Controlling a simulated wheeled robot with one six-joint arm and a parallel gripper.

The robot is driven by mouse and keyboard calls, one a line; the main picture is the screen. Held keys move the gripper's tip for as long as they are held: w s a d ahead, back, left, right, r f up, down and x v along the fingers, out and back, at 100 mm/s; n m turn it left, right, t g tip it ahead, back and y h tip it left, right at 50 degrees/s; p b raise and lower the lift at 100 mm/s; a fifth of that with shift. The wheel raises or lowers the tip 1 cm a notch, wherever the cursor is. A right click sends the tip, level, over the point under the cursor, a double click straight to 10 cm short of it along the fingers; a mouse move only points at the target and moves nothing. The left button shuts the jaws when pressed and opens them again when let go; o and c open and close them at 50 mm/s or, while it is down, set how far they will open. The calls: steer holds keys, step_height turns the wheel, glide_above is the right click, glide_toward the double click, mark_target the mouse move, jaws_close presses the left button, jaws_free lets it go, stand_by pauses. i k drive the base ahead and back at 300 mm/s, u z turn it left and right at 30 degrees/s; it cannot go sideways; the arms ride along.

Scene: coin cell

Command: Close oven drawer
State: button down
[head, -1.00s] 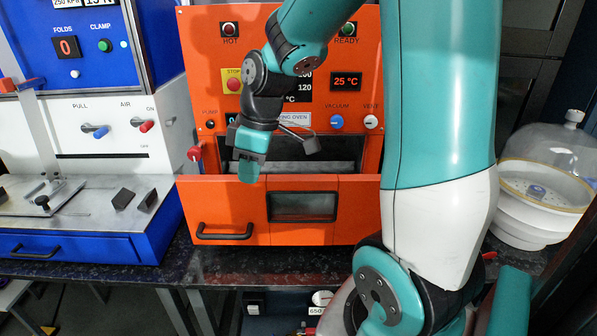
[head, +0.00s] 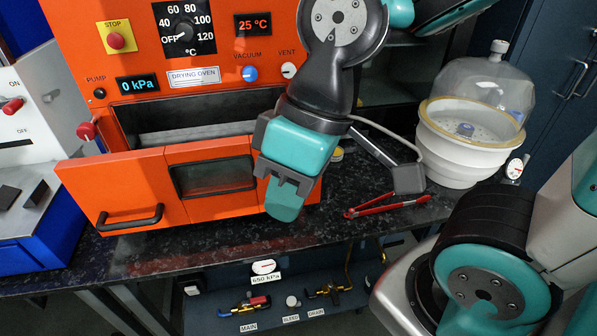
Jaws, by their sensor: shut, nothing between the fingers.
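The orange oven drawer (head: 115,180) stands pulled out from the orange drying oven (head: 130,75), with the dark opening visible behind its front. The drawer front has a dark handle (head: 130,218) at the left and a dark window (head: 212,178) in the middle. My gripper (head: 285,205) is shut and empty, its teal fingertip pointing down in front of the drawer front's right end, which it partly hides. I cannot tell whether it touches the drawer.
Red-handled pliers (head: 388,206) lie on the dark speckled counter (head: 350,180) right of the drawer. A white desiccator with a clear dome (head: 480,95) stands at the right. A red knob (head: 87,131) sticks out at the oven's left. Valves are on a shelf below.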

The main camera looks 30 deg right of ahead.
mark_target(203, 173)
steer(key=z, duration=0.25)
steer(key=k, duration=1.1)
steer(key=u, duration=1.2)
steer(key=i, duration=0.5)
steer(key=u, duration=0.05)
